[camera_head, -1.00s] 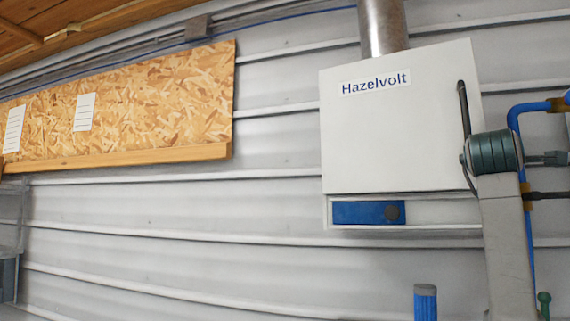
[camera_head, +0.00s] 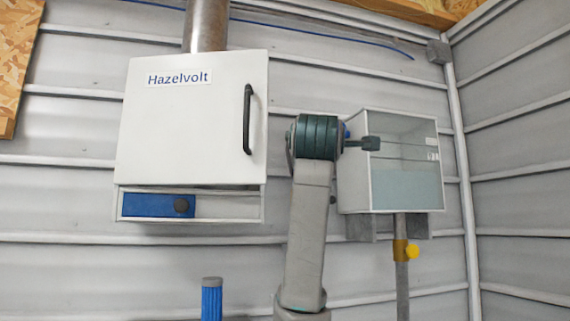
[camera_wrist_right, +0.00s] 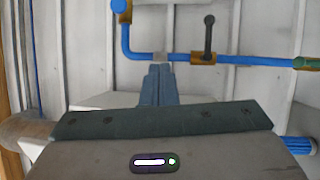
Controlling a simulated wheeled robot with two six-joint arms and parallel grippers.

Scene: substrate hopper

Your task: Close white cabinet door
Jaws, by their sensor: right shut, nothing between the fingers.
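The white cabinet (camera_head: 130,206) labelled Hazelvolt hangs on the wall left of centre in the head view. Its white door (camera_head: 185,130) covers the front, with a black vertical handle (camera_head: 248,120) near the right edge. A dark gap shows under the door's lower right edge; I cannot tell whether it is fully shut. My right gripper (camera_head: 372,143) is right of the cabinet, pointing right, apart from the handle. In the right wrist view its fingers (camera_wrist_right: 157,84) are together with nothing between them. My left gripper is not in view.
A metal duct (camera_head: 205,25) rises from the cabinet. A blue ribbed post (camera_head: 211,300) stands below. The wrist view shows a blue pipe (camera_wrist_right: 182,57) with a valve.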

